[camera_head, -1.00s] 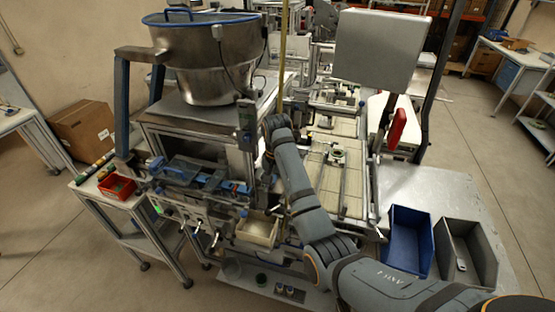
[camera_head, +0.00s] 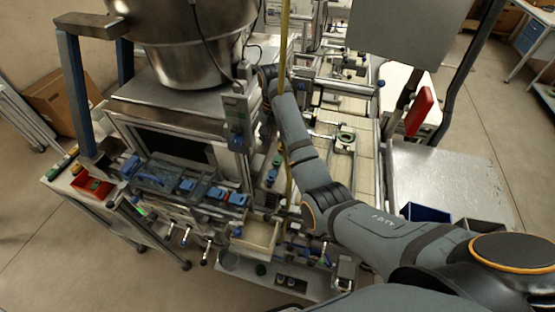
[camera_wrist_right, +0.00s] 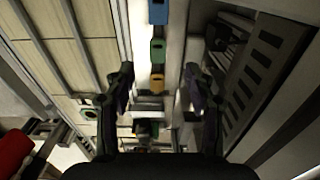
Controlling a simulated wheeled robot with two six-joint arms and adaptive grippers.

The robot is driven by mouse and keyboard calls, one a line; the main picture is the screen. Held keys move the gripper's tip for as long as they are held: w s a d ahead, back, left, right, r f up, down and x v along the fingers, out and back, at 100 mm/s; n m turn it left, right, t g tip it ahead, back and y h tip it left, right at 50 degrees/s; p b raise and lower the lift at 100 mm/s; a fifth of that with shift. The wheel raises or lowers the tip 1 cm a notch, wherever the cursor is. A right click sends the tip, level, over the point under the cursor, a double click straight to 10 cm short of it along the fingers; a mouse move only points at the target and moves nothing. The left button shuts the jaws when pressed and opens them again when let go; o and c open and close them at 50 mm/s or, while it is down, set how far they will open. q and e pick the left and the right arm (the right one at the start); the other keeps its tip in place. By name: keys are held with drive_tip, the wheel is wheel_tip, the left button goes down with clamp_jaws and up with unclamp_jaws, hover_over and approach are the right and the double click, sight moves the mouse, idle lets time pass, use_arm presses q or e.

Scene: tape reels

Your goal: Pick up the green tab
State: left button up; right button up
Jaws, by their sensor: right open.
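The green tab (camera_wrist_right: 157,50) shows in the right wrist view, in a row on a narrow light strip, between a blue tab (camera_wrist_right: 158,12) and an orange tab (camera_wrist_right: 157,83). My right gripper (camera_wrist_right: 157,90) is open, with one finger on each side of the strip. Its fingers look apart from the tabs, and nothing is held. In the head view a small green piece (camera_head: 277,160) and a blue piece (camera_head: 271,175) show just left of my right forearm. The fingers are not clear in the head view. My left gripper is not in view.
A large metal bowl (camera_head: 190,45) stands on the machine left of my right arm. A red bin (camera_head: 93,187) is at the far left. A blue bin (camera_head: 425,212) is partly hidden behind my arm. A slotted metal part (camera_wrist_right: 265,70) lies right of the tabs.

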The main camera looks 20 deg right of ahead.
sight(276, 162)
wheel_tip(276, 162, down, 2)
drive_tip(key=shift+s+f+b, duration=0.15)
drive_tip(key=shift+f+b, duration=0.05)
drive_tip(key=shift+b, duration=0.5)
drive_tip(key=shift+w+d+f+p, duration=0.15)
drive_tip(key=shift+w+f, duration=0.1)
drive_tip(key=shift+f, duration=0.35)
drive_tip(key=shift+w+a+f+p, duration=0.15)
drive_tip(key=shift+w+f, duration=0.1)
drive_tip(key=shift+f, duration=0.3)
drive_tip(key=shift+w+d+f+p, duration=0.15)
drive_tip(key=shift+d+f+p, duration=0.1)
drive_tip(key=shift+f+p, duration=0.15)
drive_tip(key=shift+s+f+p, duration=0.25)
drive_tip(key=shift+f+p, duration=0.2)
drive_tip(key=shift+p, duration=0.3)
drive_tip(key=f, duration=0.3)
drive_tip(key=shift+s+f+p, duration=0.15)
drive_tip(key=shift+s+p, duration=0.05)
drive_tip(key=shift+p, duration=0.2)
drive_tip(key=shift+w+d+f, duration=0.1)
drive_tip(key=shift+w+f, duration=0.05)
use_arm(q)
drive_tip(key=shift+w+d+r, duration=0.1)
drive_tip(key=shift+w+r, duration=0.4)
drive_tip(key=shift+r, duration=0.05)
use_arm(e)
drive_tip(key=c, duration=0.8)
